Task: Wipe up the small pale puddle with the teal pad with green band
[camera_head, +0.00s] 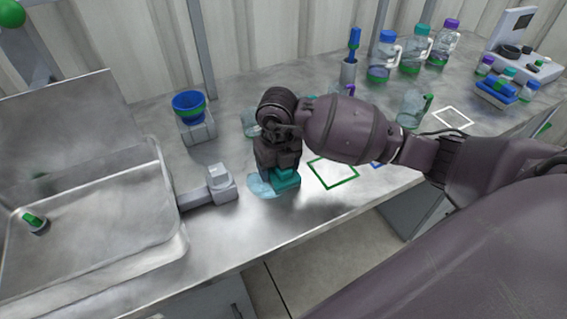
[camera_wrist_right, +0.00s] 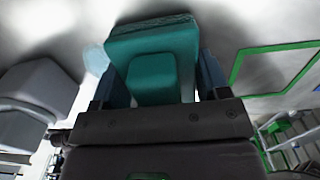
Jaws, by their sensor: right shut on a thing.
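The teal pad (camera_head: 284,180) is held by my right gripper (camera_head: 280,168) down at the steel bench top. In the right wrist view the pad (camera_wrist_right: 152,62) sits between the two fingers (camera_wrist_right: 155,88), which are shut on it. Its green band is hard to make out. The small pale puddle (camera_head: 262,186) shows at the left side of the pad, and part of it is hidden under or behind the pad. The puddle's pale edge also shows in the right wrist view (camera_wrist_right: 96,60), left of the pad. My left gripper is not in view.
A grey block-like fixture (camera_head: 221,184) stands just left of the puddle, near the sink basin (camera_head: 165,228). A green square outline (camera_head: 333,184) lies to the right. A blue cup (camera_head: 188,104) on a grey stand is behind. Several bottles (camera_head: 414,50) stand at the back right.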

